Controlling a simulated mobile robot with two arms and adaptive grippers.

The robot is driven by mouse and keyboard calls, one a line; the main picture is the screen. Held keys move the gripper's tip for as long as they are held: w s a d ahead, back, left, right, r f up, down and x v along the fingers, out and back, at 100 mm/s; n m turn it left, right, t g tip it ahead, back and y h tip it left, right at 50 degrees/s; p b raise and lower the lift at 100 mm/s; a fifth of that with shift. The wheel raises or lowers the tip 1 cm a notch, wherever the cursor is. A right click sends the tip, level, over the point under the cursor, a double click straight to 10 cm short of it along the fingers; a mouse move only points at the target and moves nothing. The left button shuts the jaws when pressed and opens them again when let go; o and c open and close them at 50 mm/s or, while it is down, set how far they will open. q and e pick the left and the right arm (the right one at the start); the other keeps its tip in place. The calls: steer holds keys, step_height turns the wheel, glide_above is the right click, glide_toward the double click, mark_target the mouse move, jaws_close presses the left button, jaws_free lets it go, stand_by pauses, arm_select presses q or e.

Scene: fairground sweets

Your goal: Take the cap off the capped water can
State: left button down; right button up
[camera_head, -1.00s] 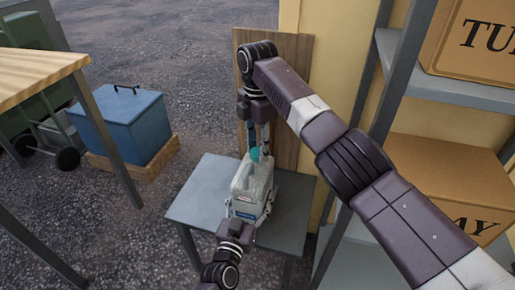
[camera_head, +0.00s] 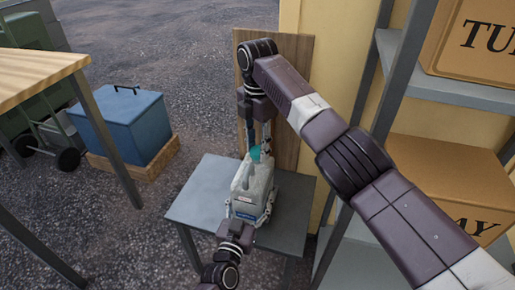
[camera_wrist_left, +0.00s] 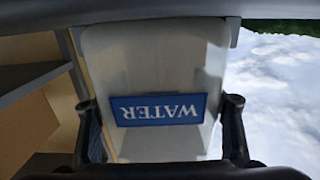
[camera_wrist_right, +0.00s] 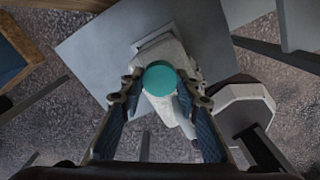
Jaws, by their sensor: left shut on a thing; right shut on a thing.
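The water can (camera_head: 256,187), pale grey-white with a blue WATER label, stands on a small grey table. Its teal cap (camera_head: 255,153) shows at the top of the can, and also in the right wrist view (camera_wrist_right: 160,77). My right gripper (camera_wrist_right: 160,85) comes from above and is shut on the cap, a finger on each side. I cannot tell whether the cap is clear of the neck. My left gripper (camera_wrist_left: 160,105) is shut on the can's body, with fingers on both sides of the label. Its fingertips are partly hidden in the head view.
The small grey table (camera_head: 195,190) has bare room left of the can. A wooden board (camera_head: 292,80) stands behind it. Shelves with cardboard boxes (camera_head: 445,180) are close on the right. A blue cooler (camera_head: 125,125) sits on a pallet at left.

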mark_target(257, 150)
steer(key=shift+r, duration=0.8)
steer(key=shift+r, duration=0.1)
steer(key=shift+r, duration=1.95)
arm_select(q)
steer(key=shift+c, duration=2.1)
jaws_free()
steer(key=shift+s, duration=0.1)
